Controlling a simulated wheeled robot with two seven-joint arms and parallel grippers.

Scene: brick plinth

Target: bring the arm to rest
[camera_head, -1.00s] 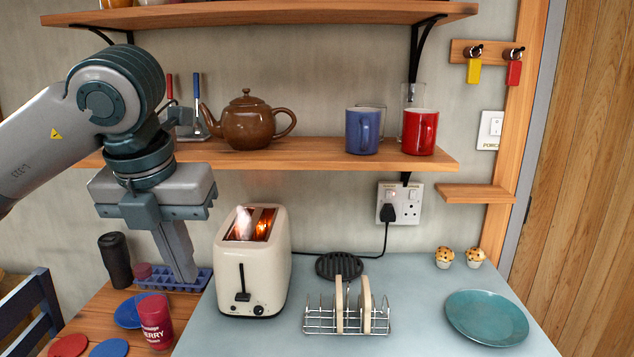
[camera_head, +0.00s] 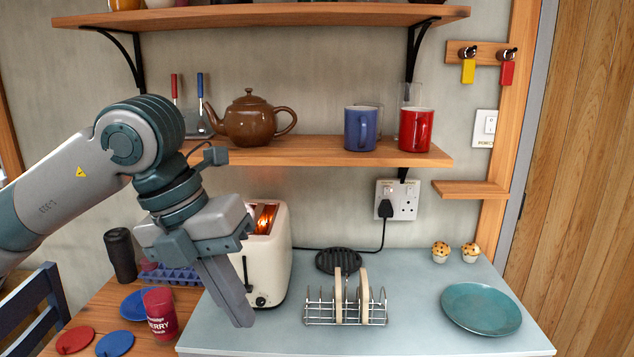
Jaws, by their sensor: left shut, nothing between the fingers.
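My left gripper (camera_head: 240,318) is shut and empty, pointing down in front of the left side of the cream toaster (camera_head: 275,262). It hides part of the toaster's front and top. My left arm comes in from the left edge, above the wooden table. The toaster's slots glow orange. My right gripper does not show.
A wire toast rack (camera_head: 318,312) with two slices stands right of the toaster. A red cup (camera_head: 160,314), a dark tumbler (camera_head: 119,255) and a blue tray (camera_head: 172,275) are at left. A teal plate (camera_head: 480,308) lies at right. The shelf (camera_head: 320,152) holds a teapot (camera_head: 250,120) and mugs.

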